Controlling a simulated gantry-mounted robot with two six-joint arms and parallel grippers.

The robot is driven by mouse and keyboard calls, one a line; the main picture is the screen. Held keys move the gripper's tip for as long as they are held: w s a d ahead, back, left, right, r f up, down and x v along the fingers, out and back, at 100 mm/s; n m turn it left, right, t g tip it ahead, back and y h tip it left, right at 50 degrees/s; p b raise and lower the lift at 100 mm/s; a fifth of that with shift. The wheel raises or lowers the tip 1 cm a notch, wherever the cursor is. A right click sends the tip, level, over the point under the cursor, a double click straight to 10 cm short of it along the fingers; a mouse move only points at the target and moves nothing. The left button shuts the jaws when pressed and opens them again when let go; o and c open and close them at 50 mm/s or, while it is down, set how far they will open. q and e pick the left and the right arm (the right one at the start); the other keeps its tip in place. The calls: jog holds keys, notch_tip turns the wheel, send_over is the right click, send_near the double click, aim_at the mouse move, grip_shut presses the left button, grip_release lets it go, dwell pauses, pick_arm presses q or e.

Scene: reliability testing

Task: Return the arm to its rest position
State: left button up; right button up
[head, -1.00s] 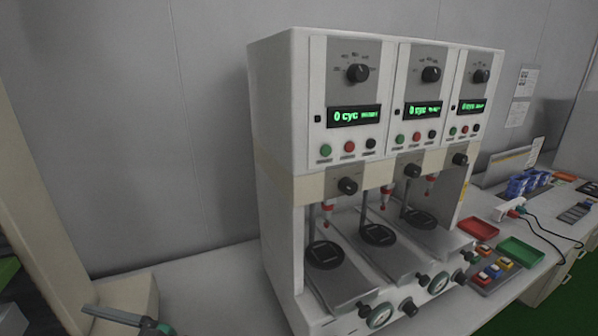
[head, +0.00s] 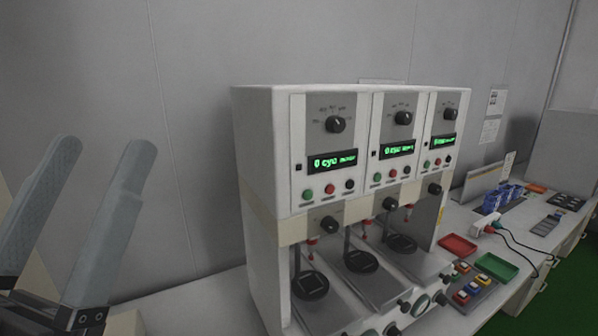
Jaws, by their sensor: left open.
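My left gripper (head: 100,162) is raised at the left of the head view. Its two long grey fingers point up and stand apart, with nothing between them. It is in front of the wall, left of the white test machine (head: 258,150) and not touching it. The rest of the left arm is mostly cut off by the picture's lower left corner. My right gripper is not in view.
The machine has three stations with green displays reading 0 cyc. A red tray (head: 457,246), a green tray (head: 497,267) and small coloured switches (head: 467,291) lie on the bench to its right. A white power strip (head: 487,225) with cables is behind.

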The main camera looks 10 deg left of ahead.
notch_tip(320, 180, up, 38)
jog(key=p, duration=3.4)
jog(key=shift+p, duration=0.3)
